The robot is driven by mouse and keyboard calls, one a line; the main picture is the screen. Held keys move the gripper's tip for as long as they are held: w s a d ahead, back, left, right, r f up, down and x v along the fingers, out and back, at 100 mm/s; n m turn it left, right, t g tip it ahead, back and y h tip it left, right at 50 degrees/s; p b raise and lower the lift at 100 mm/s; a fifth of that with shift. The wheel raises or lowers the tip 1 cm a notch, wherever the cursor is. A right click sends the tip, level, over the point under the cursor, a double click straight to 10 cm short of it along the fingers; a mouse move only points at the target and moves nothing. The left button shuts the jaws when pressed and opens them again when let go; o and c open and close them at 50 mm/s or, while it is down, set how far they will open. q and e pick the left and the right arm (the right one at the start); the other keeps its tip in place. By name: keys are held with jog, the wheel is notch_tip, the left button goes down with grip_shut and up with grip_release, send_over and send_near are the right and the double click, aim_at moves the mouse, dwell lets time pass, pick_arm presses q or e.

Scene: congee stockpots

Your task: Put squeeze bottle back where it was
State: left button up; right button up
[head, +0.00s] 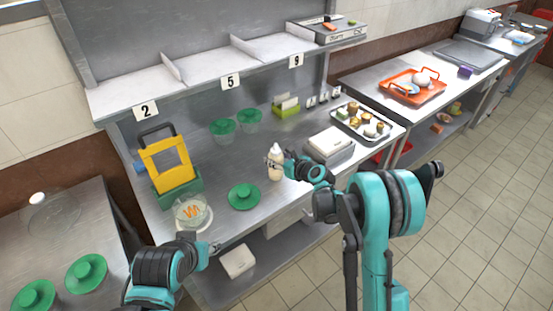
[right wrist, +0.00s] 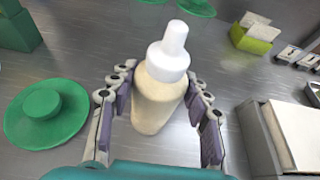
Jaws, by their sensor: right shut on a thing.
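The squeeze bottle (head: 275,162) is cream coloured with a white nozzle cap and stands upright at the steel counter's middle. In the right wrist view the bottle (right wrist: 158,92) is between the two fingers of my right gripper (right wrist: 158,112), which is shut on it. In the head view my right gripper (head: 290,165) reaches it from the right. I cannot tell whether the bottle's base touches the counter. My left gripper (head: 208,247) is at the counter's front edge near a glass bowl, away from the bottle; its fingers are too small to read.
A green lid (head: 243,196) lies left of the bottle. The glass bowl (head: 192,211) and yellow grater (head: 167,164) stand farther left. A grey box with a white top (head: 330,144) is to the right. A green holder (head: 286,106) and green-lidded containers (head: 222,128) stand behind.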

jog(key=o, duration=0.8)
jog(key=shift+f, duration=0.2)
